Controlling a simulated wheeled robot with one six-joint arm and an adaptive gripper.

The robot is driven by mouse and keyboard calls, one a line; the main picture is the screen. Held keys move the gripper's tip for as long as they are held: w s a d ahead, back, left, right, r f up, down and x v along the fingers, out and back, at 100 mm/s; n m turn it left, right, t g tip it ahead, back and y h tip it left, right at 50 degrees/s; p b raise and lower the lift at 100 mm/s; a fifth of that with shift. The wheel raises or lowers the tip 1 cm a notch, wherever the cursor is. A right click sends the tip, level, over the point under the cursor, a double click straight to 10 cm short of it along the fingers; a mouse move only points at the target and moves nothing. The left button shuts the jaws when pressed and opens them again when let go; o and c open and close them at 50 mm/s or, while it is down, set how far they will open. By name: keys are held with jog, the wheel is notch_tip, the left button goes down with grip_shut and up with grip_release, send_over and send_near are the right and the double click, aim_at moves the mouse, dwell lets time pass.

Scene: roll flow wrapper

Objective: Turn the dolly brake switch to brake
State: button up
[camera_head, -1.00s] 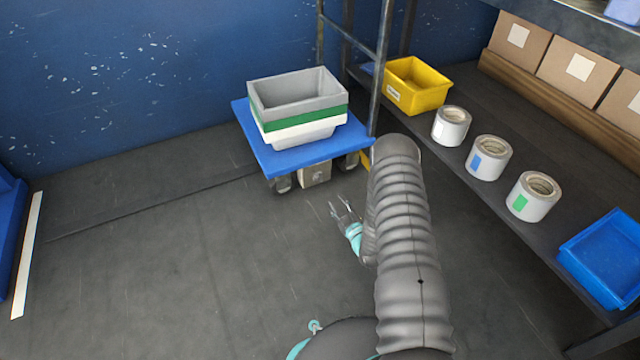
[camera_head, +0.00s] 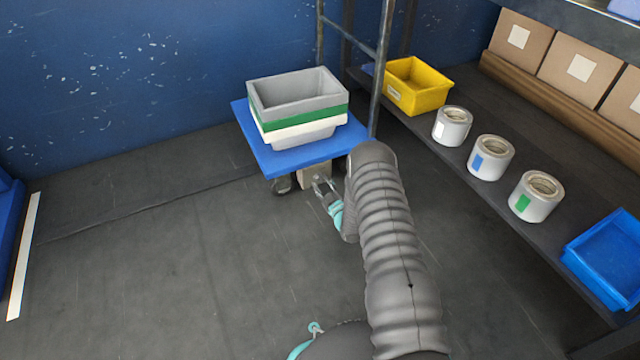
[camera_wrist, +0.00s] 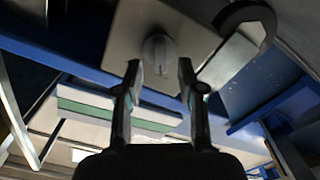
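The blue dolly (camera_head: 258,142) carries stacked grey, green and white bins and stands by the shelf post. Its brake box is a beige plate (camera_wrist: 125,35) under the deck; part of the box (camera_head: 312,178) shows in the head view behind my fingers. The brake switch, a pale round knob (camera_wrist: 159,52) with a raised grip, is near the top middle of the wrist view. My gripper (camera_wrist: 160,78) is open, its two fingers on either side of the knob in the picture. I cannot tell whether they touch it. In the head view my gripper (camera_head: 321,188) is at the dolly's front edge.
A dark caster wheel (camera_wrist: 245,22) is right of the plate in the wrist view. A metal shelf post (camera_head: 379,75) rises beside the dolly. The shelf (camera_head: 425,135) at right holds a yellow bin and several rolls. Floor (camera_head: 150,260) at left is clear.

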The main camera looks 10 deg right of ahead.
jog(key=shift+x, duration=0.8)
grip_shut()
jog(key=m, duration=0.5)
jog(key=shift+d+m, duration=0.2)
jog(key=shift+m, duration=0.2)
jog(key=m, duration=0.6)
jog(key=shift+w+d, duration=0.1)
jog(key=shift+d, duration=0.1)
